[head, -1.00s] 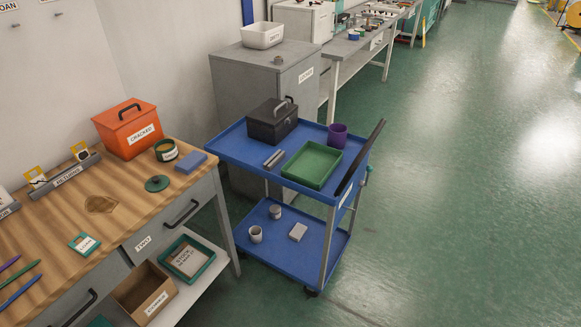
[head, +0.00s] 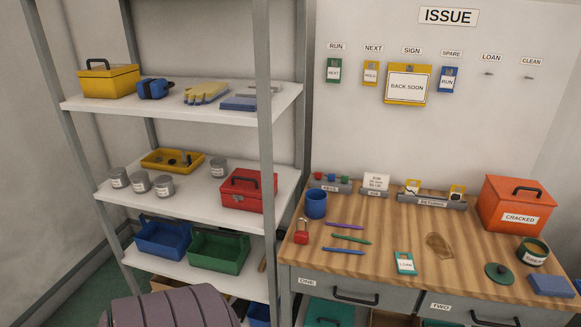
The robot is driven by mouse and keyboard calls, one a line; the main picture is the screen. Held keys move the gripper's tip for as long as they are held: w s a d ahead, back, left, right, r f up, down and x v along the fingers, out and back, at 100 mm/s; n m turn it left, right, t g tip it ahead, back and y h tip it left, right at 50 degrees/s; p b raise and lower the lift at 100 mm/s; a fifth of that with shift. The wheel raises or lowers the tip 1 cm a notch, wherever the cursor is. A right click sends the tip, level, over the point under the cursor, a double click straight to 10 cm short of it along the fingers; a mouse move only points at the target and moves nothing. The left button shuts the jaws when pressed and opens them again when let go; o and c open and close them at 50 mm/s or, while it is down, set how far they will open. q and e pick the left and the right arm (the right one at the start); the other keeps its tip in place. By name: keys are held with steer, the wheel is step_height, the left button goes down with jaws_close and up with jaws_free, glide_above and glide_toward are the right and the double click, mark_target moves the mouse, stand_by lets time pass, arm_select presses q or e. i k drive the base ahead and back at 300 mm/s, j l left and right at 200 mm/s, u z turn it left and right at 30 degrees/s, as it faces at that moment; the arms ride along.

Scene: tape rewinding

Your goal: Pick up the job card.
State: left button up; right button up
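A white card (head: 376,182) with a few lines of small dark print stands upright in a small grey holder (head: 375,193) at the back of the wooden bench. Its print is too small to read surely, so I cannot confirm that it is the job card. A green tag marked LOAN (head: 405,263) lies flat near the bench's front edge. Neither of my grippers is in view.
The wooden bench (head: 380,224) also bears a blue cup (head: 316,203), a red padlock (head: 302,232), several pens and an orange CRACKED box (head: 517,206). Tags hang on the wall, including a BACK SOON sign (head: 407,86). A grey shelf rack (head: 265,150) stands left.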

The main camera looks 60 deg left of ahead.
mark_target(375, 180)
steer(key=u, duration=1.3)
steer(key=l+z, duration=0.35)
steer(key=l, duration=0.55)
